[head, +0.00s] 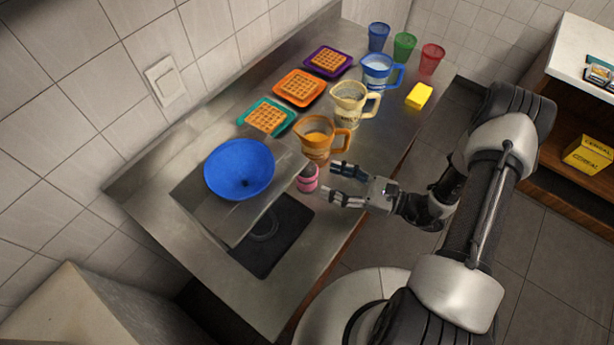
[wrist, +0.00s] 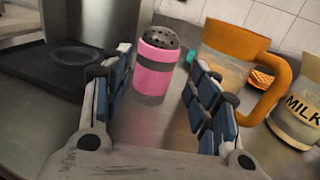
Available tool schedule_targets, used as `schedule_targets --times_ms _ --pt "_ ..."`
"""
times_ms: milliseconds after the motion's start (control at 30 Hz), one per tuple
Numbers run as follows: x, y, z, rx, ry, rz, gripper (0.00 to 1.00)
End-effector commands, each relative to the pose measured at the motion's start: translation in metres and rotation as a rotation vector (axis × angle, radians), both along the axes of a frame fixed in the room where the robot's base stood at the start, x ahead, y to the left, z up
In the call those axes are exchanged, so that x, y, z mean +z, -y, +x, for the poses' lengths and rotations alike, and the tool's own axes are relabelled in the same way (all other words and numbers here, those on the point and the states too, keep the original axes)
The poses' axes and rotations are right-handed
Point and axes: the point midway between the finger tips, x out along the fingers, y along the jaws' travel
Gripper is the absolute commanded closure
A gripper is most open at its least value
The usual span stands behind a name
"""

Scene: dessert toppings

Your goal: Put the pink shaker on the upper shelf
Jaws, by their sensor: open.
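The pink shaker (head: 307,180) stands upright on the metal counter, beside the raised metal shelf (head: 232,212) that holds a blue bowl. In the wrist view the pink shaker (wrist: 156,62) has a grey perforated top and sits ahead of my gripper, between the lines of its fingers. My gripper (head: 338,184) is open and empty, its fingertips just short of the shaker. In the wrist view the gripper's (wrist: 158,85) two blue-padded fingers are spread apart. The metal shelf (wrist: 87,22) shows at the upper left there, over a dark plate.
An orange jug (head: 316,140) stands close behind the shaker; its handle (wrist: 278,85) lies right of my fingers. The blue bowl (head: 239,168) covers much of the shelf top. A milk jug (head: 349,101), blue jug (head: 380,72), yellow sponge (head: 419,96), waffle plates and cups stand farther back.

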Motion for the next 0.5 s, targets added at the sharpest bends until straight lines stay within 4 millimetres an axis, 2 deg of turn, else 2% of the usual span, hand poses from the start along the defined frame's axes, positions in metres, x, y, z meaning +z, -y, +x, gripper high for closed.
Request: schedule_targets --times_ms 100,367,500 --pt "0.000 -0.018 0.007 0.003 0.000 0.000 0.45" --pt "-0.001 -0.036 0.013 0.003 0.000 -0.001 0.45" --pt "-0.002 -0.057 0.019 0.005 0.000 -0.001 0.45"
